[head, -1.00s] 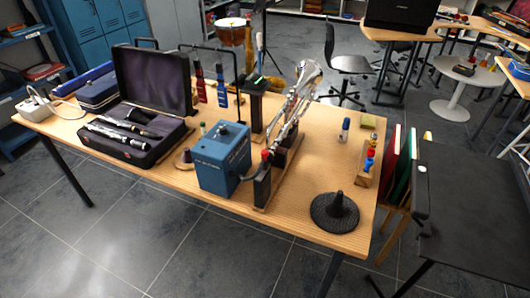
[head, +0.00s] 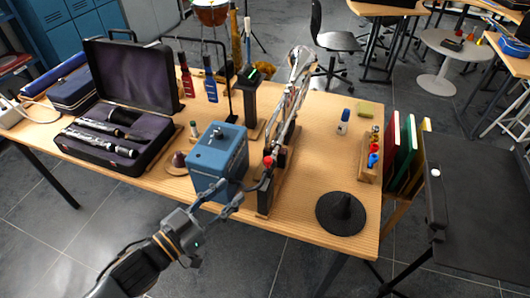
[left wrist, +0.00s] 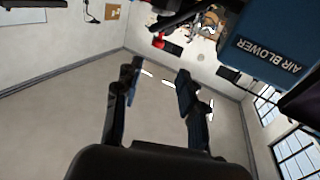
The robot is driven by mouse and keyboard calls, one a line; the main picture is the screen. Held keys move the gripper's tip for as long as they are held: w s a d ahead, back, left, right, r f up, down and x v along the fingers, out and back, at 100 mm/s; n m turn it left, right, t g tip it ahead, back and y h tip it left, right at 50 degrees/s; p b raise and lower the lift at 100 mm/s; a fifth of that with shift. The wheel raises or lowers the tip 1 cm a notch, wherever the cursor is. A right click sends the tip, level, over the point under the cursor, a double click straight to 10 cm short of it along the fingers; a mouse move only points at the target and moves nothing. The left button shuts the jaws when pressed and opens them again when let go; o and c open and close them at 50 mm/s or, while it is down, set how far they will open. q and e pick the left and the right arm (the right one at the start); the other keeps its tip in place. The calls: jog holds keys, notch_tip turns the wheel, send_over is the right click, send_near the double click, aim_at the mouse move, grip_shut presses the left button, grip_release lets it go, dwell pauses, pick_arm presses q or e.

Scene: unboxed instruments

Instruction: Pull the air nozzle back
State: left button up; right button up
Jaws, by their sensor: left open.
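The blue air blower box (head: 217,158) stands near the front edge of the wooden table; its "AIR BLOWER" label shows at the upper right of the left wrist view (left wrist: 268,48). A red tip (head: 267,161), which looks like the air nozzle, sits just right of the box, at the near end of a silver brass instrument (head: 290,98) on a stand. Red also shows in the left wrist view (left wrist: 158,40), beyond the fingers. My left gripper (head: 228,192) is open and empty in front of the box, short of the red tip. My right gripper is not in view.
An open case (head: 95,148) with clarinet parts lies at the left of the table (head: 310,205). A dark post (head: 246,100) stands behind the box. Free tabletop lies between the instrument stand and mute.

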aim_at(265, 163)
pick_arm(q)
jog(key=p+x, duration=0.1)
jog(key=x, duration=0.5)
jog(key=p+x, duration=0.1)
jog(key=x, duration=0.5)
jog(key=shift+d+r, duration=0.2)
jog(key=shift+r, duration=0.05)
jog(key=shift+w+d+f, duration=0.1)
jog(key=shift+w+d, duration=0.4)
jog(key=shift+w, duration=0.05)
jog(key=shift+c, duration=0.2)
